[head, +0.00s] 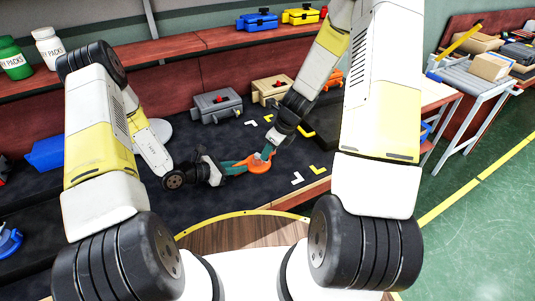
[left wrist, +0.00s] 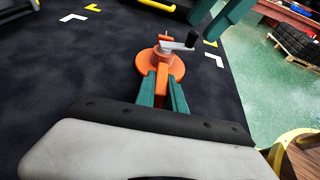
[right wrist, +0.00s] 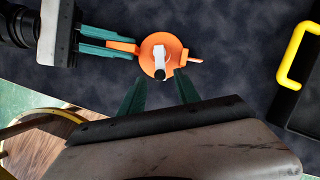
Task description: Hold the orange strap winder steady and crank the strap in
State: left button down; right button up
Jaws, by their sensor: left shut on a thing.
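The orange strap winder (head: 259,167) lies on the dark mat of the bench, near its right front. Its round body also shows in the left wrist view (left wrist: 162,66), with a grey crank arm and a black knob (left wrist: 191,40) on top. My left gripper (head: 238,167) is shut on the winder's orange tab (right wrist: 124,47), with its teal fingers on either side. My right gripper (right wrist: 161,76) is open above the winder, its fingertips apart and close to the crank knob (right wrist: 160,63). I cannot tell whether they touch it.
White and yellow corner marks (head: 297,178) lie on the mat around the winder. A dark case with a yellow handle (right wrist: 292,58) is to the right in the right wrist view. Grey (head: 216,105) and beige (head: 271,90) toolboxes stand behind.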

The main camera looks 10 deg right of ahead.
jog(key=shift+x, duration=1.2)
grip_shut()
